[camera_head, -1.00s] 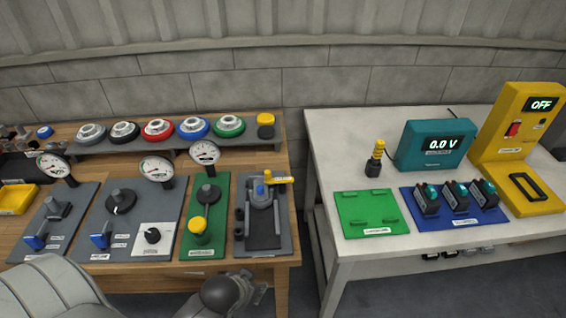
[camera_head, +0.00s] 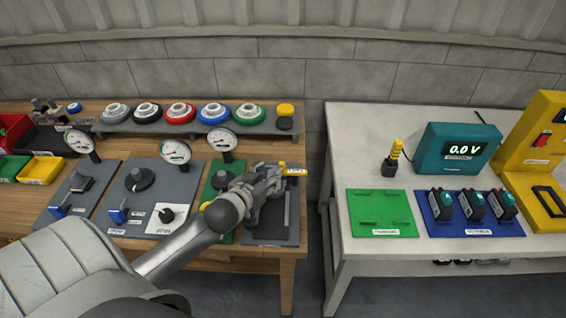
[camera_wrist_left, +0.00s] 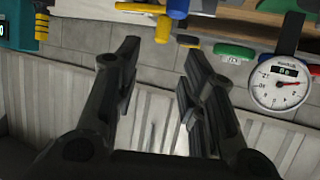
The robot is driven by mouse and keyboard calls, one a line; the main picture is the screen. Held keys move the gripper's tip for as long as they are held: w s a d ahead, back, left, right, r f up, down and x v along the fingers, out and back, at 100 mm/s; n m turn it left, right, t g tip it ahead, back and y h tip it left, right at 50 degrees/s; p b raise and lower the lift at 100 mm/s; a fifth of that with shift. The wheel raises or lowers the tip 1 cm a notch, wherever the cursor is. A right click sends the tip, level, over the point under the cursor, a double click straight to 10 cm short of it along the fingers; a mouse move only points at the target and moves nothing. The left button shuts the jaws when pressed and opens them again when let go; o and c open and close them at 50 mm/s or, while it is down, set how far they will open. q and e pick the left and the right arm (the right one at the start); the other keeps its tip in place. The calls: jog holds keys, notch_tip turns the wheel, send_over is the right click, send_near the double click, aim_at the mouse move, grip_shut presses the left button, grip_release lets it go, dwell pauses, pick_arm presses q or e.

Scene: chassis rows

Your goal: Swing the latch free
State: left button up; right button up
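The latch panel, a dark grey board (camera_head: 292,236), lies at the right end of the wooden table. A yellow bar (camera_head: 294,171) shows at its far edge; the rest of the latch is mostly hidden behind my left gripper (camera_head: 270,180). The gripper is over the panel, its fingers pointing towards the yellow bar. In the left wrist view the gripper's two fingers (camera_wrist_left: 162,55) stand wide apart with nothing between them. A yellow bar (camera_wrist_left: 138,8), a blue part (camera_wrist_left: 178,8) and a yellow peg (camera_wrist_left: 163,28) show beyond the fingertips. Contact cannot be told. My right gripper is not in view.
A green panel (camera_head: 222,176) and a gauge (camera_head: 222,140) stand just left of the latch panel. A grey shelf (camera_head: 190,130) with several coloured knobs runs behind. A gap separates the wooden table from the white table (camera_head: 345,280).

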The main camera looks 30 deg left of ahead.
aim_at(281, 164)
pick_arm(q)
jog(key=p+x, duration=0.1)
jog(key=x, duration=0.9)
jog(key=shift+w+a, duration=0.15)
jog(key=shift+w, duration=0.2)
grip_shut()
